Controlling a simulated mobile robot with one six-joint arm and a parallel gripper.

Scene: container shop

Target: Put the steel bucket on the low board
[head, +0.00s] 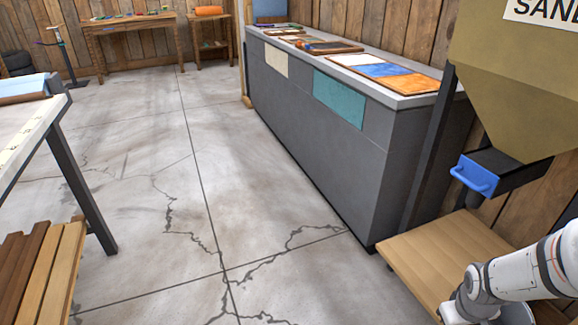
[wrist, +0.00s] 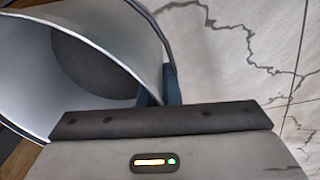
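The steel bucket (wrist: 25,60) fills the left of the wrist view, its pale inside and round dark bottom facing the camera. A thin dark handle curves over its right side. My gripper (wrist: 158,88) shows two dark blue-grey fingers close together at the bucket's rim, seemingly shut on it; the exact contact is partly hidden. A low wooden board (head: 425,250) lies under the sand hopper. Slatted wooden boards (head: 40,275) are at lower left. I cannot tell which is the task's board.
The sand hopper (head: 500,90) with a blue-handled gate (head: 475,175) hangs above the wooden board. A long grey counter (head: 330,150) carries flat panels. A white-topped table (head: 30,130) stands at left. Cracked concrete floor (head: 200,200) between them is clear.

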